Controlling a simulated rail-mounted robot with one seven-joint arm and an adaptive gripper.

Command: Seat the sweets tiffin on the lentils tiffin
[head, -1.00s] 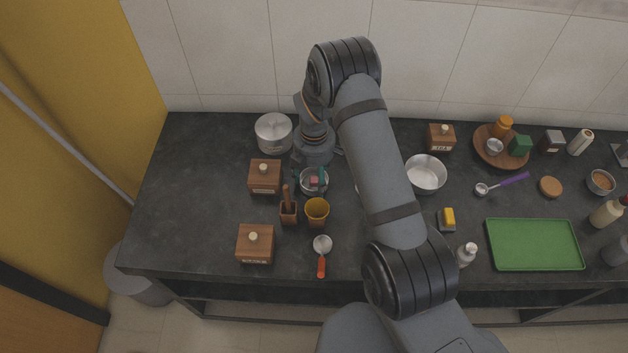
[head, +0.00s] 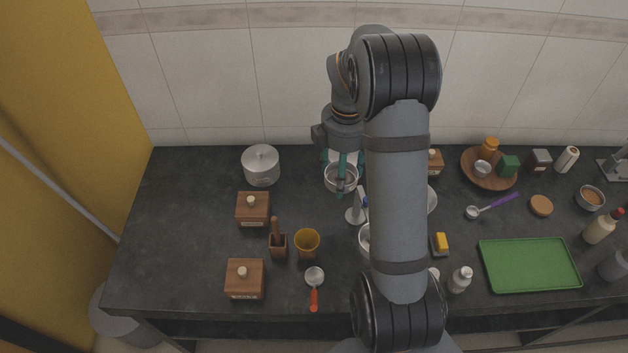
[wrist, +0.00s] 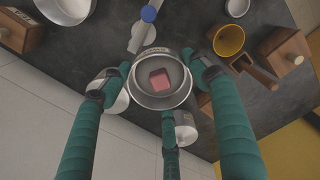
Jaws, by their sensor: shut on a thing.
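My gripper (head: 341,180) has green fingers and is shut on the sweets tiffin (wrist: 160,90), a round steel canister with a pink block inside. It also shows in the head view (head: 340,173), where it seems to be above the back of the counter, mouth up. Another steel canister (head: 365,238), perhaps the lentils tiffin, stands nearer the front, partly hidden by my arm. In the wrist view a steel vessel (wrist: 65,8) at the top left seems to be the same one. Its contents are not readable.
A blue-tipped upright item (head: 356,212) stands between my gripper and that canister. A steel bowl (head: 432,200) is half hidden behind my arm.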

